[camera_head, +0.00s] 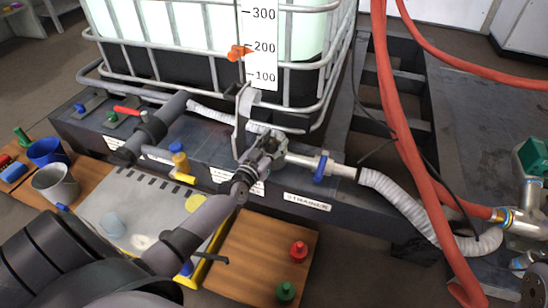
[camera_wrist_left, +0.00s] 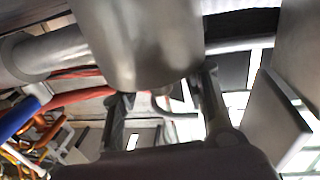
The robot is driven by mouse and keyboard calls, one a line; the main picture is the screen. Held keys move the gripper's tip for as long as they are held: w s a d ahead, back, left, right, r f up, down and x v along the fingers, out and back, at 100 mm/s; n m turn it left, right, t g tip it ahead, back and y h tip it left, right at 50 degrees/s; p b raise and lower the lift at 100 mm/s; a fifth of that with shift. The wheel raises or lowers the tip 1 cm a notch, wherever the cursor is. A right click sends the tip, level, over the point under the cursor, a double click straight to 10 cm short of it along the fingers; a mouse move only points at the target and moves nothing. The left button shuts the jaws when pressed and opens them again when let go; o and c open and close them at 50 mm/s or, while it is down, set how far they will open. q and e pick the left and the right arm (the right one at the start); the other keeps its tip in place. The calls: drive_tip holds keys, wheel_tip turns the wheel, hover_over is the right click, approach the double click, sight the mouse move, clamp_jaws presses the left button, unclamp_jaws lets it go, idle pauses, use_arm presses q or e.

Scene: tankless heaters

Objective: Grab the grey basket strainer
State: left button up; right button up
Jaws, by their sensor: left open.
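The grey metal strainer body (camera_head: 278,146) sits in the pipe line in front of the caged tank, above the label strip reading "STRAINER". My left gripper (camera_head: 256,158) reaches up to it from the lower left and partly hides it. In the left wrist view the strainer (camera_wrist_left: 145,45) is a large shiny rounded cylinder close ahead, with a side pipe at its left. The two fingers of the left gripper (camera_wrist_left: 163,95) are spread, one toward each side of its lower end. I cannot tell whether they touch it.
A flat grey bracket (camera_head: 242,120) stands close behind the gripper. A blue-handled valve (camera_head: 321,167) and a white corrugated hose (camera_head: 400,205) lie to the right. A wooden board with red (camera_head: 299,251) and green (camera_head: 286,292) knobs is below. Red hoses cross the right side.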

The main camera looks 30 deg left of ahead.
use_arm(q)
clamp_jaws()
idle(0.6)
